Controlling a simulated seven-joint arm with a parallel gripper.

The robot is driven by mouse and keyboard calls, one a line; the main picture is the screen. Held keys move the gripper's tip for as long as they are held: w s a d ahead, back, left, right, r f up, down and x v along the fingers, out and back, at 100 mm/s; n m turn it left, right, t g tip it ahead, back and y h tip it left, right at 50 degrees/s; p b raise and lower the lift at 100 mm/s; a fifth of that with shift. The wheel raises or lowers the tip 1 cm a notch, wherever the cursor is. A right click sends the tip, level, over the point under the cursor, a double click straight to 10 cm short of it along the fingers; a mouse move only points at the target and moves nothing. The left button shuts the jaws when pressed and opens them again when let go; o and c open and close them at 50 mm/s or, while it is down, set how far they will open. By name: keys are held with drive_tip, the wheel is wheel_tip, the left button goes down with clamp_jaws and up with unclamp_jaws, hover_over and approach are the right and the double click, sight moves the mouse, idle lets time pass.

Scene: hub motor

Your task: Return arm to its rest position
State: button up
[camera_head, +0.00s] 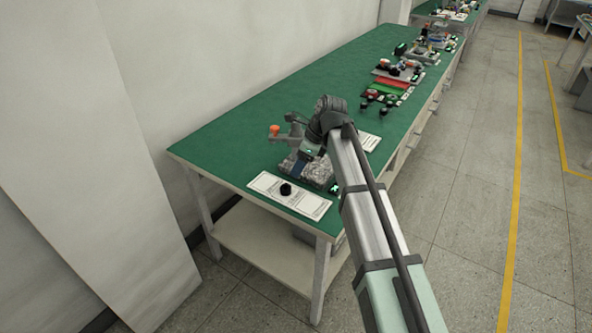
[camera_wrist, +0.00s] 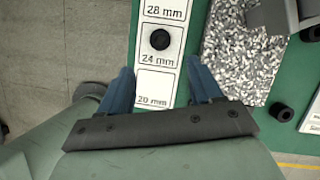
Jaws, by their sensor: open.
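My gripper (camera_wrist: 155,88) is open and empty in the wrist view. Its two blue fingers stand apart, with the white label strip showing between and beyond them. In the head view my arm reaches over the near end of the green bench, and the gripper (camera_head: 303,162) is partly hidden by the wrist, near the speckled block. The label strip (camera_wrist: 157,85) reads 28 mm, 24 mm and 20 mm. A black round part (camera_wrist: 160,39) sits on its 24 mm field, apart from the fingers.
The green bench (camera_head: 240,130) has clear room at its left and back. A grey speckled block (camera_wrist: 240,60) bearing a grey fixture (camera_head: 292,130) is beside the strip. A small black cylinder (camera_wrist: 284,112) lies beside the block. Further equipment (camera_head: 398,72) stands farther along the bench.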

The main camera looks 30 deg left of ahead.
drive_tip(key=shift+d+r, duration=0.15)
drive_tip(key=shift+r, duration=0.25)
